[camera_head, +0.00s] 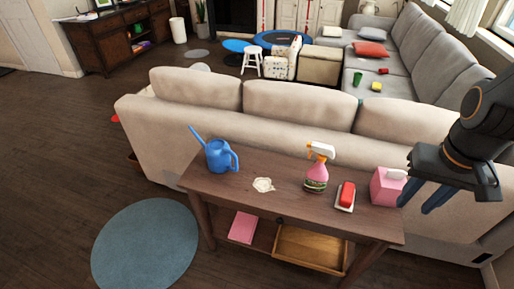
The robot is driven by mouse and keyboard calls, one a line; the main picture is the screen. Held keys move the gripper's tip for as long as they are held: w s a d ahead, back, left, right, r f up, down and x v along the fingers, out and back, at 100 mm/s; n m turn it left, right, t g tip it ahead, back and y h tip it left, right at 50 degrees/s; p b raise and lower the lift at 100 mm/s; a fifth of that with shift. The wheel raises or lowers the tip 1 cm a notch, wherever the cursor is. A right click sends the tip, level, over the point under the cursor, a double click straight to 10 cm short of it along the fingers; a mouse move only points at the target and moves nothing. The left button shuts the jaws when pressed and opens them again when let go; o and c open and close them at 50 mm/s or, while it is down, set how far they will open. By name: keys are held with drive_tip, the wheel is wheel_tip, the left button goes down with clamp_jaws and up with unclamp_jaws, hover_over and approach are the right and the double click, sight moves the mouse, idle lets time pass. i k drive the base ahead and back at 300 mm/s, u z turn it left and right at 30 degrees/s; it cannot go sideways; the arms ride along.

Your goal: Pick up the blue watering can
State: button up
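The blue watering can (219,156) stands upright at the left end of a brown wooden console table (236,186). Its long spout points up and to the left, and its handle is on the right. My gripper (415,208) is at the right side of the view, near the table's right end and far from the can. Its two blue fingers point down and are apart, with nothing seen between them. The gripper looks open and empty.
A crumpled pale item (263,185), a pink spray bottle (317,172), a red item on a small dish (346,194) and a pink tissue box (386,187) share the tabletop. A beige sofa (190,117) stands behind the table. Open floor with a round blue rug (145,245) lies left.

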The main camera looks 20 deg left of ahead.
sight(217, 153)
drive_tip(key=z, duration=0.1)
drive_tip(key=k, duration=0.5)
drive_tip(key=u, duration=0.9)
drive_tip(key=i, duration=0.45)
drive_tip(key=z, duration=0.05)
